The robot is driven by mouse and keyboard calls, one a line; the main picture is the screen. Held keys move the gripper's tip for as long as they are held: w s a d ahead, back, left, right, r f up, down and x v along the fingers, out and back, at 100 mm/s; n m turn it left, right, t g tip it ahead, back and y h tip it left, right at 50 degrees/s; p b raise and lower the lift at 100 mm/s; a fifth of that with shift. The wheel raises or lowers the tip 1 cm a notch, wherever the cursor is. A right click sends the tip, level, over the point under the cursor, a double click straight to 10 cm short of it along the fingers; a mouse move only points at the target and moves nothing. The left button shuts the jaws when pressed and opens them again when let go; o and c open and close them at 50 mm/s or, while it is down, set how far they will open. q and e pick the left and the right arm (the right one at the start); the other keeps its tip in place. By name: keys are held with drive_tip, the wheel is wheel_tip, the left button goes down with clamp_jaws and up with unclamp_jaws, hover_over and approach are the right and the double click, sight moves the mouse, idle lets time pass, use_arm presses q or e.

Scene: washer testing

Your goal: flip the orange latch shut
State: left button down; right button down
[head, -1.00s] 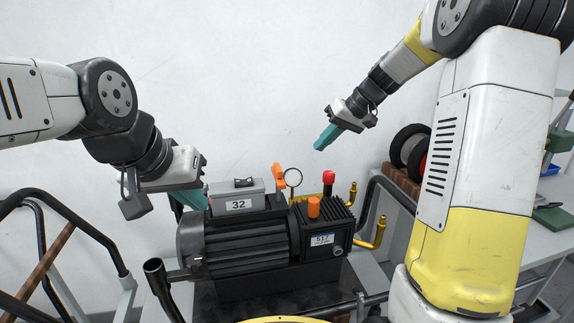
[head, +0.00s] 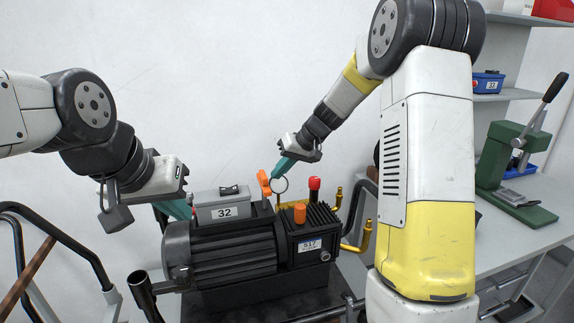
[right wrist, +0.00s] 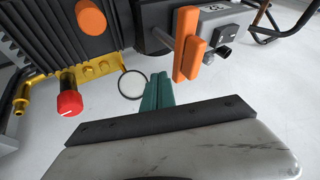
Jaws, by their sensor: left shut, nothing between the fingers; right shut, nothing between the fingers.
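The orange latch (head: 264,182) stands up at the back of the black pump (head: 230,250), right of the grey box labelled 32 (head: 222,207). In the right wrist view the latch (right wrist: 188,45) shows as orange bars, up and right of my fingertips. My right gripper (head: 278,174), with teal fingers, is shut and empty, close beside the latch's upper right; its fingertips (right wrist: 158,78) appear apart from the latch. My left gripper (head: 186,214) is shut at the left of the grey box, its fingertips partly hidden behind the box.
A round ring gauge (head: 280,184), a red knob (head: 314,184), an orange cap (head: 300,212) and brass pipes (head: 364,238) crowd the pump's right side. A green press (head: 512,170) stands on the bench at right. Black tubular rails (head: 62,245) are at left.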

drive_tip(key=shift+s+a, duration=0.15)
drive_tip(key=shift+a, duration=0.6)
